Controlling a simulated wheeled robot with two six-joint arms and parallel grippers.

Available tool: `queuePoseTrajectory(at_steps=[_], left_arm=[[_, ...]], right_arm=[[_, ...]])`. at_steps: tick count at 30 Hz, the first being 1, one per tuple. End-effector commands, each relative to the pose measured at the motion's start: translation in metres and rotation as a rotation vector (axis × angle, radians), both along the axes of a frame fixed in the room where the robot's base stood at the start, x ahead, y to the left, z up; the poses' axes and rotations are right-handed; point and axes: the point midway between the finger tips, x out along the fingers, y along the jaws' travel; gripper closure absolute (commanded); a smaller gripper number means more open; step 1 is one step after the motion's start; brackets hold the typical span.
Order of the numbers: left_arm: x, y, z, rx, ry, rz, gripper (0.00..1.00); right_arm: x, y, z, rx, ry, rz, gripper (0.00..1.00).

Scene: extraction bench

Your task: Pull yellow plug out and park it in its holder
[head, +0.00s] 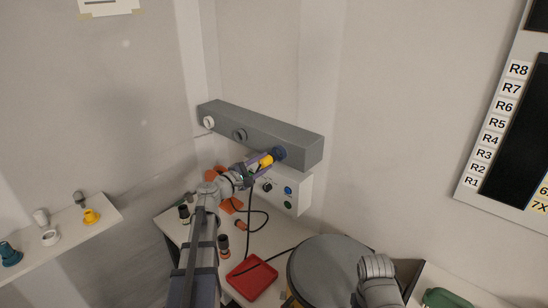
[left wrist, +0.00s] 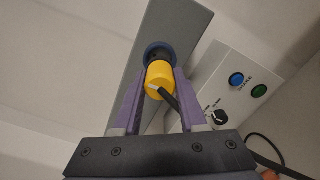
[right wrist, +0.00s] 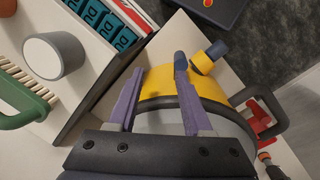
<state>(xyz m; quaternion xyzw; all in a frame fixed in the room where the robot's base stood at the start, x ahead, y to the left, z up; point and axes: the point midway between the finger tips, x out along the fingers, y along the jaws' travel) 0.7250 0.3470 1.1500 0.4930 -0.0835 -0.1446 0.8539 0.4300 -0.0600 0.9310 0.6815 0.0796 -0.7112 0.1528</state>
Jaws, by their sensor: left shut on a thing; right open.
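The yellow plug (head: 266,161) is at the blue socket (head: 279,153) on the right part of the grey wall rail (head: 262,132). In the left wrist view the plug (left wrist: 159,79) lies in line with the blue socket ring (left wrist: 158,51) and meets it; I cannot tell how deep it sits. A dark cable runs from its back. My left gripper (head: 256,168) is shut on the plug, one purple finger on each side. A yellow holder-like piece (head: 91,216) stands on the left shelf. My right gripper (right wrist: 156,82) is open above a yellow-sided drum.
The left shelf (head: 68,236) also carries white, grey and teal pieces. A white control box (head: 291,192) with knobs hangs below the rail. A red tray (head: 252,277) and loose cables lie on the bench. The grey-lidded drum (head: 325,268) stands at front right.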

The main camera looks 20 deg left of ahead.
Motion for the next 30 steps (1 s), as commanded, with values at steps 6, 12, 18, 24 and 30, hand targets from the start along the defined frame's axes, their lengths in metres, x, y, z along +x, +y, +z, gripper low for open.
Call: queuePoseTrajectory(at_steps=[6,12,18,24,30], left_arm=[[-0.007,0.002,0.0,0.0,0.0,0.001,1.0],[-0.012,0.004,0.0,0.0,0.0,0.001,1.0],[-0.016,0.006,0.0,0.0,0.0,0.0,1.0],[-0.017,0.006,0.0,0.0,0.0,0.0,1.0],[-0.017,0.006,0.002,0.0,0.0,0.0,1.0]], right_arm=[[0.0,0.0,0.0,0.0,0.0,0.0,0.5],[0.0,0.0,0.0,0.0,0.0,0.0,0.5],[0.0,0.0,0.0,0.0,0.0,0.0,0.5],[0.0,0.0,0.0,0.0,0.0,0.0,0.5],[0.0,0.0,0.002,0.0,0.0,0.0,0.5]])
